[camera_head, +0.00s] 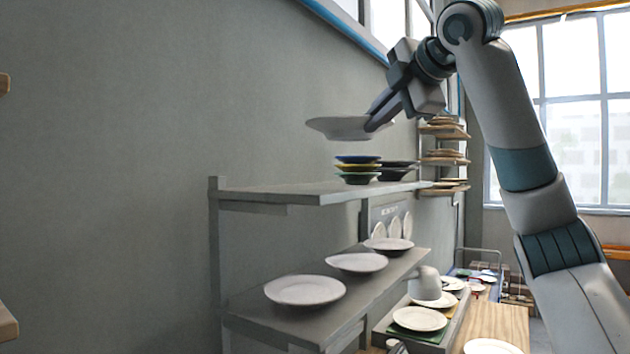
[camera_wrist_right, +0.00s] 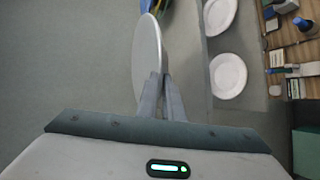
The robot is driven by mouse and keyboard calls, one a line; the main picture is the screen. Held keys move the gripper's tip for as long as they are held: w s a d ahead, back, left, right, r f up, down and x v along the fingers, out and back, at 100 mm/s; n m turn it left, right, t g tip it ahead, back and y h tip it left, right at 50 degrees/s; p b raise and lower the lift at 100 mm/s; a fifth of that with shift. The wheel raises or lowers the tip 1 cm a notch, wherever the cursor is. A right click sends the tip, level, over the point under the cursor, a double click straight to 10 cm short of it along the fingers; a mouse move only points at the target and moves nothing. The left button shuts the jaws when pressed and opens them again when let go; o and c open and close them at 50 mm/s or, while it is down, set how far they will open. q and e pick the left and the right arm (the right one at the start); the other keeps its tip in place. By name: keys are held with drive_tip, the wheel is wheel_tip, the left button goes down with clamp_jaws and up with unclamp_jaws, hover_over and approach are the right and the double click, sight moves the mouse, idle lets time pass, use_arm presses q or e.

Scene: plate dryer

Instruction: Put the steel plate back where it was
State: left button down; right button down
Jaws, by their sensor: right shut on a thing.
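The steel plate (camera_head: 340,128) is held in the air by my right gripper (camera_head: 376,120), which is shut on its right edge. In the head view the plate is nearly level, above the top shelf (camera_head: 290,192) of the grey rack and apart from the stacked bowls there. In the right wrist view the plate (camera_wrist_right: 148,55) shows edge-on between the fingertips of the gripper (camera_wrist_right: 160,84). The top shelf has bare room at its left. My left gripper is not in view.
Stacked coloured bowls (camera_head: 357,168) and dark plates (camera_head: 397,170) stand on the top shelf's right part. White plates (camera_head: 305,290) lie on the lower shelf. Wall shelves with plates (camera_head: 443,155) stand behind. A wooden counter (camera_head: 497,322) is at lower right.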

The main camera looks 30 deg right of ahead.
drive_tip(key=w+a+f+p, duration=0.1)
drive_tip(key=w+a+f, duration=0.1)
drive_tip(key=w, duration=0.1)
drive_tip(key=w+a+f+p, duration=0.2)
drive_tip(key=w, duration=0.1)
drive_tip(key=w+a+f+p, duration=0.1)
drive_tip(key=w+a+f, duration=0.1)
drive_tip(key=w, duration=0.1)
drive_tip(key=shift+a+f+p, duration=0.15)
drive_tip(key=shift+a+p, duration=0.05)
drive_tip(key=shift+p, duration=0.2)
drive_tip(key=shift+w+f, duration=0.1)
wheel_tip(320, 180, down, 2)
drive_tip(key=shift+f+p, duration=0.1)
drive_tip(key=shift+p, duration=0.65)
drive_tip(key=shift+d+f+p, duration=0.1)
drive_tip(key=shift+f+p, duration=0.2)
drive_tip(key=shift+f, duration=0.5)
drive_tip(key=shift+f, duration=0.1)
